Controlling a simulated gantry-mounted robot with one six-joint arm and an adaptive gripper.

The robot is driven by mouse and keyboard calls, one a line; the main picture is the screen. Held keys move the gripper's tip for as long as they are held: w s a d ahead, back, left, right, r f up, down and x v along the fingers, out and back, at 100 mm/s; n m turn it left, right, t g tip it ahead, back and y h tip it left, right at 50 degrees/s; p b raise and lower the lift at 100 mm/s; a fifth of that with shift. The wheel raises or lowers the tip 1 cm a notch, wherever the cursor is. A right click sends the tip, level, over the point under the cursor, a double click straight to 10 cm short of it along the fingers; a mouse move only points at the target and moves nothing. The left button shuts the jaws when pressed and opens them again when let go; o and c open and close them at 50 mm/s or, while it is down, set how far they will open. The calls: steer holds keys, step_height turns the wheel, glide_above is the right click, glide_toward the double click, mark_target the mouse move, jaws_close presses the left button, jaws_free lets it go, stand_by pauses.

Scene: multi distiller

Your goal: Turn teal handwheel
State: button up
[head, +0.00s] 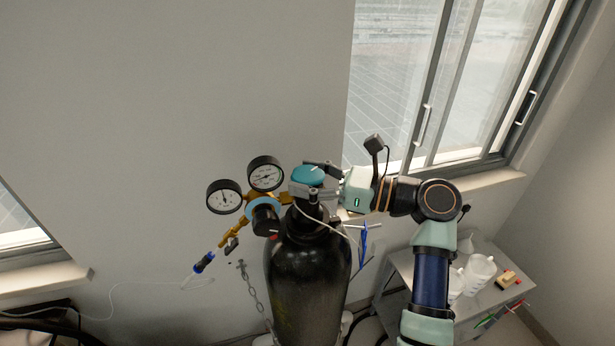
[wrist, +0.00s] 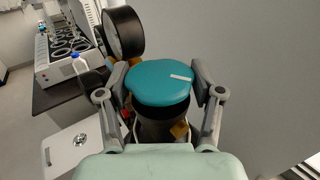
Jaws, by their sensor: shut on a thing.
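The teal handwheel (head: 308,175) sits on top of the black gas cylinder (head: 308,285) in the head view. In the wrist view the teal handwheel (wrist: 160,83) fills the middle, with a short white mark on its right side. My gripper (wrist: 160,95) has one finger on each side of the handwheel, and the fingers are shut on its rim. In the head view my gripper (head: 322,178) reaches the handwheel from the right. The fingertips' far sides are partly hidden.
Two round pressure gauges (head: 246,184) and a brass regulator stand just left of the handwheel. A thin pale tube hangs by the cylinder. A grey cart (head: 405,265) with white bottles (head: 478,273) stands at the right. A wall and window lie behind.

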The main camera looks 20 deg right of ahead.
steer(key=shift+r+p, duration=0.1)
steer(key=shift+p, duration=0.5)
steer(key=m+t+h+p, duration=0.1)
steer(key=p, duration=0.2)
steer(key=r+m+t+h+p, duration=0.1)
steer(key=p, duration=0.3)
steer(key=shift+t+h+p, duration=0.3)
steer(key=shift+h, duration=0.1)
steer(key=m+t+h+p, duration=0.2)
steer(key=m+h+p, duration=0.1)
steer(key=p, duration=0.4)
steer(key=shift+a+p, duration=0.15)
steer(key=shift+p, duration=0.25)
steer(key=m+h+p, duration=0.1)
steer(key=p, duration=0.1)
steer(key=m+t+h+p, duration=0.1)
steer(key=h+p, duration=0.1)
steer(key=p, duration=0.1)
steer(key=m+h+p, duration=0.1)
steer(key=h+p, duration=0.1)
steer(key=shift+f, duration=0.25)
steer(key=m+h+p, duration=0.1)
steer(key=h+p, duration=0.1)
steer(key=shift+f+m+h+p, duration=0.3)
steer(key=shift+f+m+h, duration=0.1)
steer(key=shift+f+m+t+h, duration=0.1)
steer(key=shift+m+t+h, duration=0.2)
steer(key=shift+h, duration=0.2)
steer(key=shift+p, duration=0.3)
steer(key=o, duration=1)
